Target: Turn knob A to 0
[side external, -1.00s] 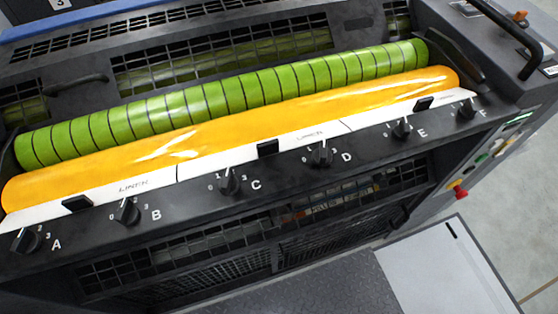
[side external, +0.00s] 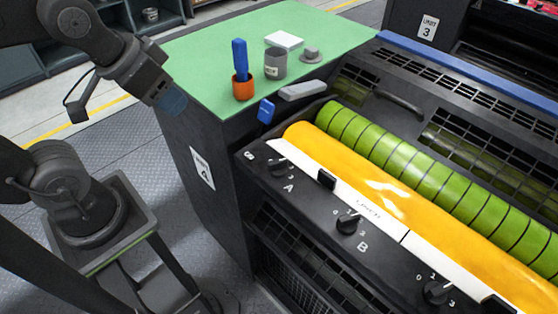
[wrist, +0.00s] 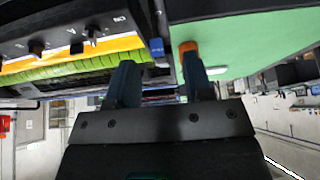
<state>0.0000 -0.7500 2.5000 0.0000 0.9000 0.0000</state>
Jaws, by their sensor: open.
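Knob A (side external: 277,167) is a dark knob with a pale pointer at the near-left end of the ink unit, above the letter A. Its pointer seems to lean up and right in the side view; its numbers are too small to read. In the wrist view, a dark knob that seems to be knob A (wrist: 92,34) is at upper left. My gripper (side external: 173,103) is left of knob A in the side view, well apart from it and above the floor. In the wrist view its two fingers (wrist: 160,82) are apart, with nothing between them.
Knob B (side external: 348,222) and another knob (side external: 437,291) sit along the same panel. The orange roller (side external: 345,170) and green roller (side external: 430,165) lie behind. A green-topped cabinet (side external: 205,58) holds an orange cup (side external: 243,90), a grey cup (side external: 275,64) and small items.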

